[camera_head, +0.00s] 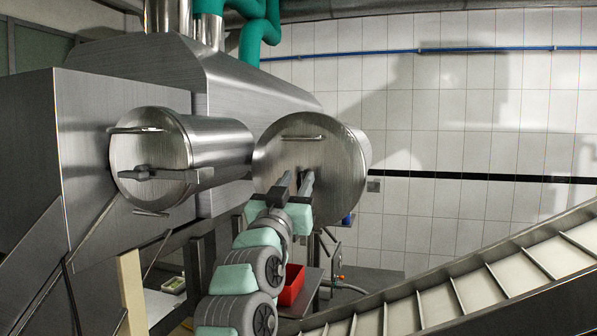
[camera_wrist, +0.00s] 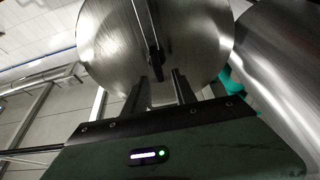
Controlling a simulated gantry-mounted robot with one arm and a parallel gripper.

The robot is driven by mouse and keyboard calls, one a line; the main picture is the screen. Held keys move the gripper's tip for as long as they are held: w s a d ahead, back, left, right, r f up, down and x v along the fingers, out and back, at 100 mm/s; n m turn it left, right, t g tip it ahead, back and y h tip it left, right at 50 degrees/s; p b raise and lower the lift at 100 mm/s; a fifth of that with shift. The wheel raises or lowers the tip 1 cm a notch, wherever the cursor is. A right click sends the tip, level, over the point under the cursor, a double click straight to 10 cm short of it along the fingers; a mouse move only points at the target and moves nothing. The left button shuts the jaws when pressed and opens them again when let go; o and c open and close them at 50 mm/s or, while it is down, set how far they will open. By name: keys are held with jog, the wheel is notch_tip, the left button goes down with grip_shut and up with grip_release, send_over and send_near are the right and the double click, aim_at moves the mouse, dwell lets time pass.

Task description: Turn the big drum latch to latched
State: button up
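The big drum (camera_head: 285,150) is a round brushed-metal drum with a flat front face and a small handle at its top. It also fills the top of the wrist view (camera_wrist: 200,45). Its latch (camera_wrist: 153,35) is a dark narrow bar that runs roughly up and down the middle of the face in the wrist view. My gripper (camera_head: 296,180) is in front of the drum face, its fingers pointing at the latch. In the wrist view my gripper (camera_wrist: 161,78) has its two fingers apart, with the latch's lower end near the gap between them. I cannot tell whether they touch it. The latch is mostly hidden in the head view.
A second, smaller metal drum (camera_head: 205,140) with a sideways bar latch (camera_head: 160,174) stands just left. A red bin (camera_head: 291,285) is below the big drum. A slatted conveyor (camera_head: 470,290) runs along the lower right. Open room lies between the drum and the tiled wall (camera_head: 450,120).

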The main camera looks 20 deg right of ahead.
jog(key=shift+x, duration=0.75)
jog(key=shift+f, duration=0.1)
grip_shut()
dwell(0.9)
